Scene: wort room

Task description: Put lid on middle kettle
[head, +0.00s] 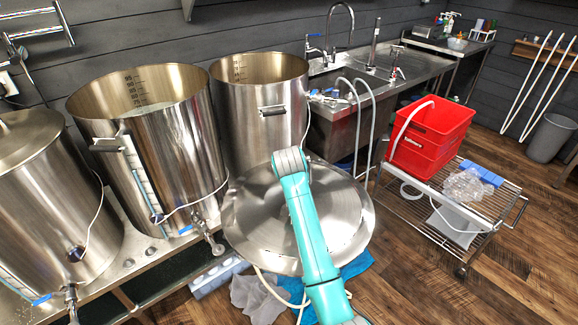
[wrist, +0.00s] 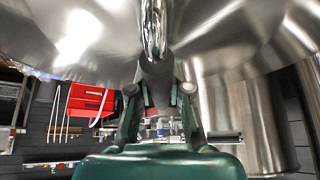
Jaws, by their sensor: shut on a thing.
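The middle kettle (head: 180,150) is a tall steel pot at left of centre in the head view. It is open at the top, with volume marks inside and a tap low on its front. A wide round steel lid (head: 247,222) is held up in front of the right kettle, to the right of the middle kettle and apart from its rim. In the wrist view my gripper (wrist: 155,75) is shut on the lid's handle (wrist: 153,28), and the lid's underside or face fills the top. In the head view my teal arm covers part of the lid, and the fingers are hidden.
The left kettle (head: 45,190) has a lid on. The right kettle (head: 262,125) is open and stands close beside the middle one. A sink bench (head: 350,100) is behind. A wire cart (head: 470,235) with a red bin (head: 430,135) stands at right. Hoses and cloths lie low in front.

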